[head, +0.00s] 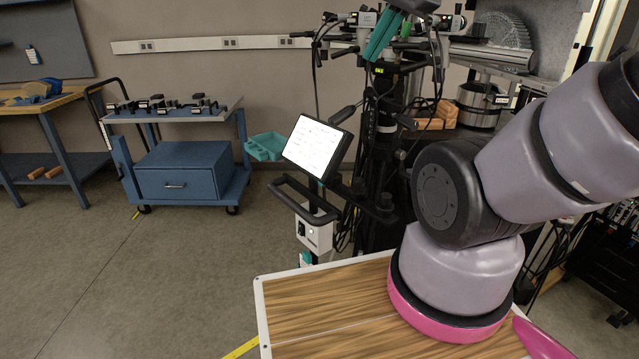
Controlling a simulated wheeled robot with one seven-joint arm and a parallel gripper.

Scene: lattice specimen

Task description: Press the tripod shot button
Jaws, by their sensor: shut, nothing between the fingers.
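A black stand (386,128), apparently the tripod, rises behind my table with a crossbar of camera-like heads and many cables at its top. I cannot make out a shot button for certain. A small white box (314,232) with a green light is fixed low in front of the stand, under a dark handle. My gripper (373,57) comes down from the top edge, in front of the stand's upper part. Its two teal fingers are together with nothing between them. Whether they touch the stand is hard to tell, and the stand's head is partly hidden behind them.
A tilted white screen (313,146) and a teal tray (266,146) are left of the stand. A blue cart (184,170) and a wooden bench (42,98) stand farther left. My arm blocks the right side. Open floor (150,280) lies at front left.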

